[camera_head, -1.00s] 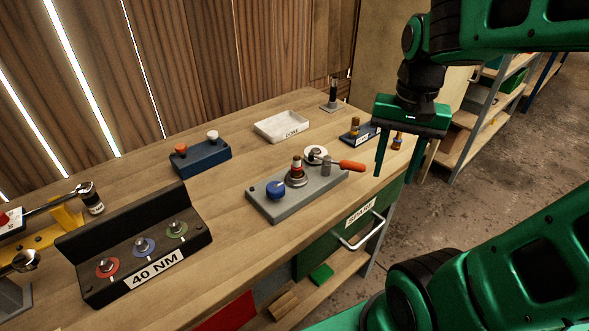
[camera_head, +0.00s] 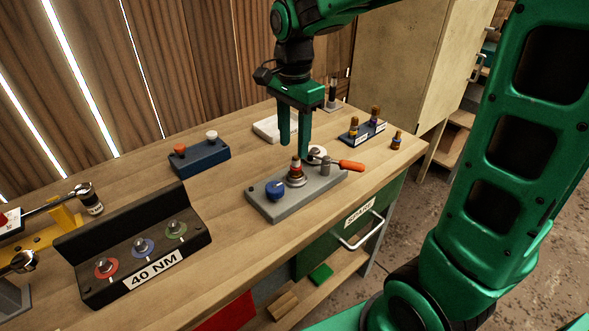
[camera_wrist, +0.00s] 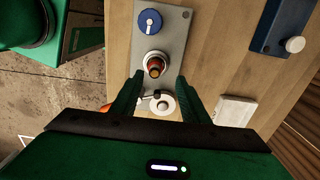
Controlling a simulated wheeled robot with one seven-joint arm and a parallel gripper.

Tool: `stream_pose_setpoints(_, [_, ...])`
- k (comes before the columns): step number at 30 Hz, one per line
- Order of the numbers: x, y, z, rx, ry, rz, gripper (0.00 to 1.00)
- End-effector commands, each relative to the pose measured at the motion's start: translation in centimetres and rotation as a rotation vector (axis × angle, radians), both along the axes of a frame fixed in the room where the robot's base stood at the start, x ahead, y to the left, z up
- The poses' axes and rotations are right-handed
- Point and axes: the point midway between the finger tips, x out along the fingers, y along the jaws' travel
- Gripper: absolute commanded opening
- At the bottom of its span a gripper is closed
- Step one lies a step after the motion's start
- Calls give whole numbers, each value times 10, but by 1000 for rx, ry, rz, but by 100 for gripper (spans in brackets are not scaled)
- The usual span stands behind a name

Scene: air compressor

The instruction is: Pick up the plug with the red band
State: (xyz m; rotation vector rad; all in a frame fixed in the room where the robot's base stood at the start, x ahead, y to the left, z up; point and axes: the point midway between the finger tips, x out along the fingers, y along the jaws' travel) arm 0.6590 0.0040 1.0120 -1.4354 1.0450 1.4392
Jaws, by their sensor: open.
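The plug with the red band (camera_head: 296,169) stands upright in a round metal seat on a grey plate (camera_head: 288,205). In the wrist view my gripper (camera_wrist: 155,82) has one finger on each side, with the plug between and slightly ahead of the fingertips. Nothing is held. Whether the fingers are at the plug's height is hard to tell.
On the grey plate are a blue knob (camera_head: 275,189) and an orange-handled lever (camera_head: 350,166). A blue block (camera_head: 200,157), a white tray (camera_head: 266,130), a small holder with plugs (camera_head: 362,134) and a loose plug (camera_head: 397,141) surround it. A black 40 NM stand (camera_head: 135,250) is at front left.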

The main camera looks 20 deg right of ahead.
Motion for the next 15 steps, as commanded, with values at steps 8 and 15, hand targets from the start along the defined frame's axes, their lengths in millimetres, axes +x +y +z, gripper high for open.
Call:
stream_pose_setpoints(8, [-4, -1, -20, -1, 2, 0, 41])
stream_pose_setpoints(15, [-8, -2, -53, -1, 2, 1, 41])
